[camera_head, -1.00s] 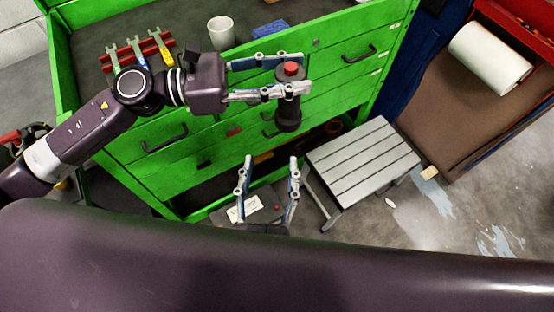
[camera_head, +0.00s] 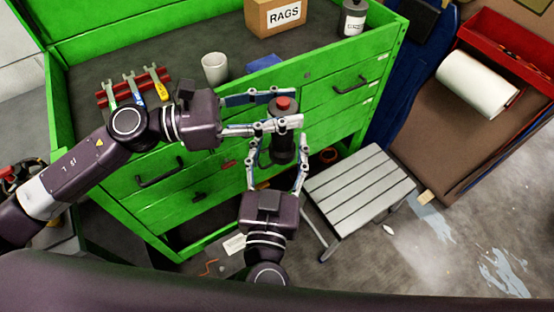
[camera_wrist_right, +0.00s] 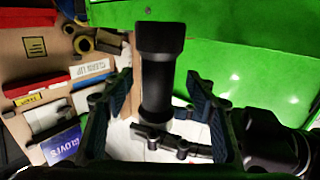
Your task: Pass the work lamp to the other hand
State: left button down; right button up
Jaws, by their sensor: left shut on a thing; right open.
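The work lamp is a dark cylinder with a red top (camera_head: 282,104). My left gripper (camera_head: 285,108) is shut on its upper part and holds it upright in the air in front of the green drawer cabinet. My right gripper (camera_head: 277,150) is open below it, its two fingers pointing up on either side of the lamp's lower part. In the right wrist view the lamp (camera_wrist_right: 160,80) stands between the open fingers of the right gripper (camera_wrist_right: 160,115), with a left gripper finger crossing near its far end. I cannot tell whether the right fingers touch it.
The green cabinet (camera_head: 150,205) stands behind both grippers. On its top are a white cup (camera_head: 215,68), a RAGS box (camera_head: 275,18), a canister (camera_head: 353,18) and a red wrench rack (camera_head: 135,87). A grey slatted step stool (camera_head: 358,190) stands to the right on the floor.

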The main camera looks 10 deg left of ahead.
jog(key=shift+w, duration=0.4)
pick_arm(q)
jog(key=shift+r, duration=0.1)
pick_arm(e)
jog(key=shift+c, duration=0.3)
jog(key=c, duration=1.3)
pick_arm(q)
jog(key=c, duration=1.1)
grip_release()
jog(key=shift+c, duration=0.2)
pick_arm(e)
grip_shut()
pick_arm(q)
jog(key=shift+a, duration=0.1)
